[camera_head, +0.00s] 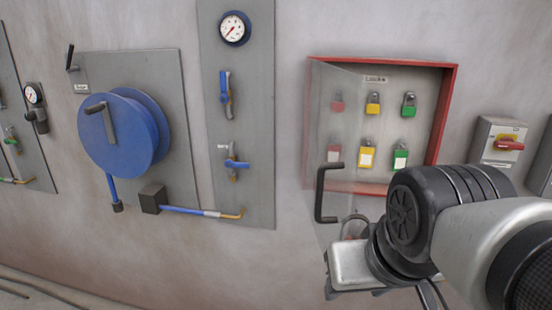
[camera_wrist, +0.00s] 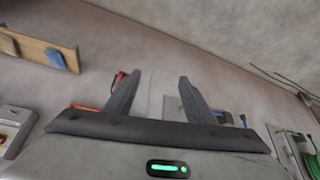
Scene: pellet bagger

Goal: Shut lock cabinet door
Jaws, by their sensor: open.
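The lock cabinet (camera_head: 450,105) is a red-framed box on the wall, with red, yellow and green padlocks inside. Its clear door (camera_head: 350,110) stands open, swung out at the left side. The red padlocks look hazy through it. A black bar handle (camera_head: 320,195) is on the door. My gripper shows in the head view below the cabinet, close to the handle's lower end; its fingers are largely hidden there. In the wrist view my gripper (camera_wrist: 158,80) has its two fingers spread and nothing visible between them. I cannot tell whether it touches the door.
A grey panel with a gauge and blue valves (camera_head: 240,120) is left of the cabinet. Further left is a blue hose reel (camera_head: 125,135). A grey switch box with a red handle (camera_head: 500,142) is to the right. A wooden board (camera_wrist: 40,50) shows in the wrist view.

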